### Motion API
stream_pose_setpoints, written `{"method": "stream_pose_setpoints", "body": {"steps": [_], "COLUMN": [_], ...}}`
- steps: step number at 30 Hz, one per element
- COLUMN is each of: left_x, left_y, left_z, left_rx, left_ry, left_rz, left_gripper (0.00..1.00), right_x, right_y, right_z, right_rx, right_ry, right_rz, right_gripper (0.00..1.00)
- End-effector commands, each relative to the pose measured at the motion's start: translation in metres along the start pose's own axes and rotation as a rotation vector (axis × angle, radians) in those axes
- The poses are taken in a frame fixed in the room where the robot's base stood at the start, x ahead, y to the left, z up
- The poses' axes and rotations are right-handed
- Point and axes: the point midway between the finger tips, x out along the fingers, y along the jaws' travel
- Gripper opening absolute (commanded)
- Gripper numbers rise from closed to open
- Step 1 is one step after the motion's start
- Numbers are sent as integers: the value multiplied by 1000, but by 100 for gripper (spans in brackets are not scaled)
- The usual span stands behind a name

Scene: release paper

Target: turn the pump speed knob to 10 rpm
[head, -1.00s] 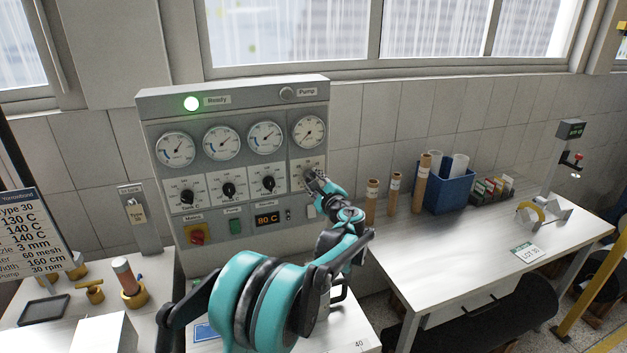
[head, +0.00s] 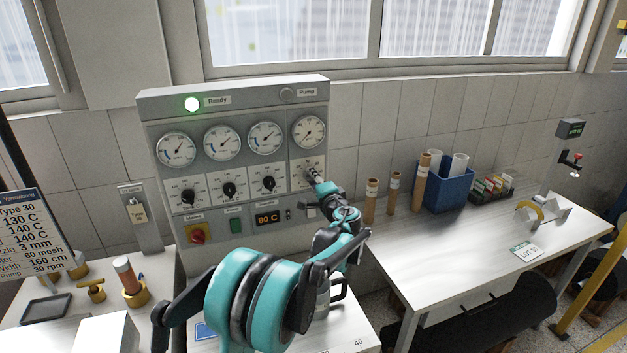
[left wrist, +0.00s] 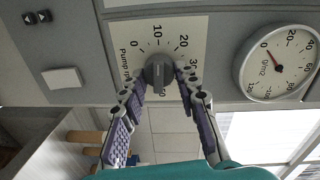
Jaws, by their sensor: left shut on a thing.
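The pump speed knob (left wrist: 159,70) is a dark round knob on a pale plate with an rpm scale (left wrist: 157,31). In the left wrist view, 0, 10 and 20 show above it; part of the scale is hidden by the fingers. My left gripper (left wrist: 164,78) has a fingertip on each side of the knob and is shut on it. In the head view my left gripper (head: 314,178) is at the panel's rightmost knob and covers most of it. I cannot tell clearly which mark the knob points at. My right gripper is not in view.
The control panel (head: 240,92) has several gauges, other knobs, a red-and-yellow switch (head: 197,234) and an 80 C display (head: 268,218). The gauge beside the knob (left wrist: 276,65) has its needle near 0. Cardboard tubes (head: 371,202) and a blue bin (head: 448,190) stand on the right table.

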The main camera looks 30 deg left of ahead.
Motion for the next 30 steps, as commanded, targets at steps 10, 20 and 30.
{"method": "stream_pose_setpoints", "body": {"steps": [10,20,30], "left_x": [0,0,0], "left_y": [1,1,0], "left_z": [1,1,0], "left_rx": [-74,-77,-76], "left_ry": [3,3,4], "left_rz": [1,2,1], "left_gripper": [2,2,52], "right_x": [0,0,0], "right_y": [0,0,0], "right_z": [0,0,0], "right_rx": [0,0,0], "right_ry": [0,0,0], "right_rz": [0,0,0], "right_gripper": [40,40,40]}}
